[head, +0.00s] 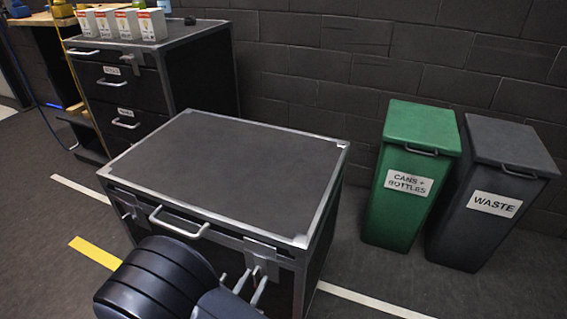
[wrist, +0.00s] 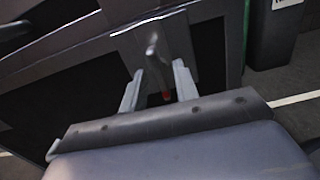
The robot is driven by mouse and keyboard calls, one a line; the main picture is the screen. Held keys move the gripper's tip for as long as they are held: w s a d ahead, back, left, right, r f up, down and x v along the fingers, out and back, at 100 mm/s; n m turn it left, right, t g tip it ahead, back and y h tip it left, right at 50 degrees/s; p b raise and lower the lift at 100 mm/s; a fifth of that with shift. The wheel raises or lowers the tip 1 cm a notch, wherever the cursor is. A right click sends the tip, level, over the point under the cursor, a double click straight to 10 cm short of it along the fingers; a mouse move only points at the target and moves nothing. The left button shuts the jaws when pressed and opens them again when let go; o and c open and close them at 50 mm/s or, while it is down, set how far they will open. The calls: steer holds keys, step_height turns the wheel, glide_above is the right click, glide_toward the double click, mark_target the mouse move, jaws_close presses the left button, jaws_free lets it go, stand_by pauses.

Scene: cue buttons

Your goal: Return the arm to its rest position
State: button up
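My arm shows at the bottom of the head view, in front of the low dark cabinet (head: 225,160). My gripper (head: 250,278) is by the right part of that cabinet's front, near a small metal plate with a lever (head: 258,262). In the wrist view, my gripper (wrist: 158,80) has its two fingers apart, one on each side of the lever (wrist: 155,55). A gap shows between the fingers and the lever, so the gripper is open and does not appear to hold it. A small red mark shows below the lever.
A green cans and bottles bin (head: 408,215) and a grey waste bin (head: 475,230) stand right of the cabinet. A taller drawer cabinet (head: 190,38) with several white boxes stands behind left. The cabinet top is bare. Floor at the far left front is clear.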

steer(key=shift+w+d+r+n+p, duration=0.1)
steer(key=shift+w+r+n+p, duration=0.05)
steer(key=shift+n+p, duration=0.3)
steer(key=n+p, duration=0.1)
steer(key=n, duration=0.2)
steer(key=shift+p, duration=0.4)
steer(key=n+p, duration=0.1)
steer(key=n, duration=0.4)
steer(key=shift+p, duration=0.3)
steer(key=shift+n, duration=0.85)
steer(key=shift+f, duration=0.2)
